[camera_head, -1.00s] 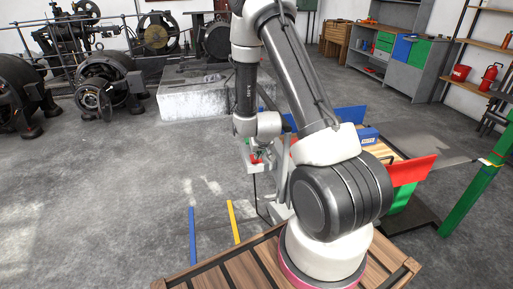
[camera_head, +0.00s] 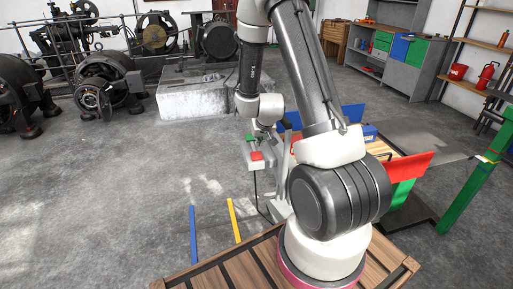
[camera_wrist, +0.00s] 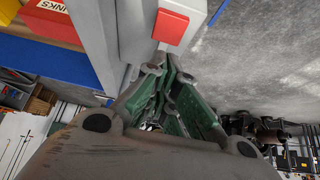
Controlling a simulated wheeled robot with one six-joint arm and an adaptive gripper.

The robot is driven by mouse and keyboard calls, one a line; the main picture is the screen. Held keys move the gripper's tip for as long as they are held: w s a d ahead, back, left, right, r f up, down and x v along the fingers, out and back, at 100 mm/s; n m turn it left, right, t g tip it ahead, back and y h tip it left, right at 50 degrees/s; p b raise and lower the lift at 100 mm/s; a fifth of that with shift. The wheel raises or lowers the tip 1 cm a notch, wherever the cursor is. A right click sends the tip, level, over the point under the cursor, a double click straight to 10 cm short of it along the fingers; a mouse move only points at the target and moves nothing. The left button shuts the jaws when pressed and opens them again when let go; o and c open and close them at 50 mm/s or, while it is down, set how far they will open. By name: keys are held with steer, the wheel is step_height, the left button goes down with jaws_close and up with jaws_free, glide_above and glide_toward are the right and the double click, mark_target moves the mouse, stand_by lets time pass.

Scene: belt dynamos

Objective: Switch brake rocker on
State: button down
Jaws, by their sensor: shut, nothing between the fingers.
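The brake rocker appears to be the red block (camera_head: 257,156) on a pale grey housing beside the cart. It also shows near the top of the wrist view as a red face (camera_wrist: 171,27) set in a white frame.
A grey column stands next to the housing. A bench with blue and red panels (camera_head: 408,166) is to the right. Blue (camera_head: 193,235) and yellow (camera_head: 234,220) floor strips lie in front. Open concrete floor (camera_head: 120,190) extends to the left; old machines stand behind.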

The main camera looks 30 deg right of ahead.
steer(key=s+a+r, duration=0.2)
steer(key=s+r, duration=0.3)
steer(key=s, duration=0.3)
steer(key=shift+r, duration=0.15)
steer(key=shift+a, duration=0.15)
steer(key=s+a+r+n+g+y, duration=0.15)
steer(key=s+a+g, duration=0.35)
steer(key=s, duration=0.6)
steer(key=s+r+n+t, duration=0.1)
steer(key=s+r, duration=0.4)
steer(key=r, duration=0.6)
steer(key=s+r+t, duration=0.1)
steer(key=s+r, duration=0.5)
steer(key=r, duration=0.5)
steer(key=shift+s+a+r+n+t, duration=0.15)
steer(key=shift+a+r+n+t, duration=0.2)
steer(key=shift+a+t, duration=0.1)
